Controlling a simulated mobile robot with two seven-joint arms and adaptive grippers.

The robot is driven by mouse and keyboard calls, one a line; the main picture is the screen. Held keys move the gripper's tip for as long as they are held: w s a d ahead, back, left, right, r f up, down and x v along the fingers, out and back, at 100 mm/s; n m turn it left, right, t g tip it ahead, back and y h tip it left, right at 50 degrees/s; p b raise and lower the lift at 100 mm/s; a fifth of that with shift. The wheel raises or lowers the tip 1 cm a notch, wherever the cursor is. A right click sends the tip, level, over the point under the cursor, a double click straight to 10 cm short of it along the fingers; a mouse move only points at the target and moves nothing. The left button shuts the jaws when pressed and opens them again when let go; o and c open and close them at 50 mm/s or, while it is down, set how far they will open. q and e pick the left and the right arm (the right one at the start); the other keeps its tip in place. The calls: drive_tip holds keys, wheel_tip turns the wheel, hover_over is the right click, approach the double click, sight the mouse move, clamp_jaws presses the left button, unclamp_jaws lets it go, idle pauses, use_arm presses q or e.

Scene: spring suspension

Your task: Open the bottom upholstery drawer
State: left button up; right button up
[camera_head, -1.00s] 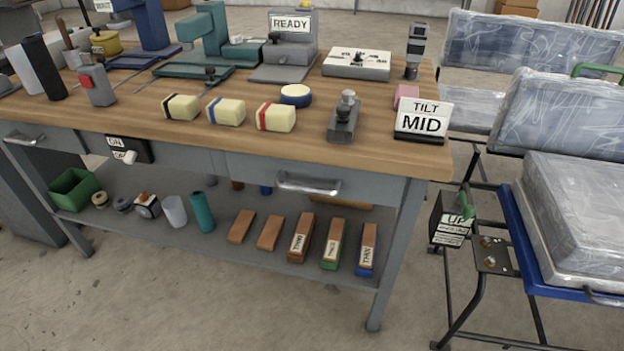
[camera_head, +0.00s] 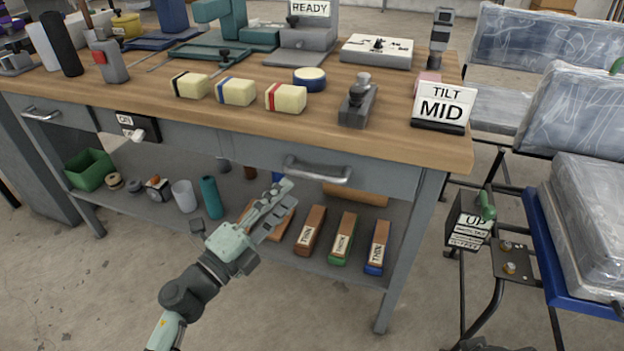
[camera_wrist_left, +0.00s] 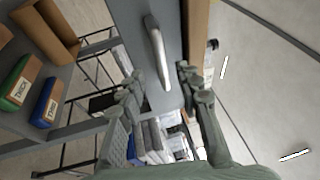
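The grey drawer front (camera_head: 250,152) under the right part of the wooden bench top carries a silver bar handle (camera_head: 316,170) and looks closed. My left gripper (camera_head: 283,196) comes from below in the head view, in front of the bench and a little left of and below this handle. In the left wrist view the handle (camera_wrist_left: 158,52) runs lengthwise ahead, between the lines of the two spread fingers (camera_wrist_left: 157,84). The fingers look open and empty, and I see no clear contact with the handle. My right gripper does not show.
Another drawer handle (camera_head: 42,114) and an ON switch box (camera_head: 138,126) are at the bench's left. The lower shelf (camera_head: 150,212) holds a green bin (camera_head: 89,169) and several labelled blocks. A TILT MID sign (camera_head: 442,107) stands on top. A cart with wrapped cushions (camera_head: 590,215) stands right.

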sight(311, 178)
use_arm(q)
drive_tip(key=shift+m+g+h, duration=0.4)
drive_tip(key=shift+m, duration=0.2)
drive_tip(key=x, duration=0.8)
drive_tip(key=shift+s+d+p, duration=0.3)
drive_tip(key=shift+d+p, duration=0.1)
drive_tip(key=shift+d, duration=0.05)
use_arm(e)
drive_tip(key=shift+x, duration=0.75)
use_arm(q)
drive_tip(key=shift+c, duration=0.4)
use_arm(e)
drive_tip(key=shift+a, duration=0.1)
use_arm(q)
clamp_jaws()
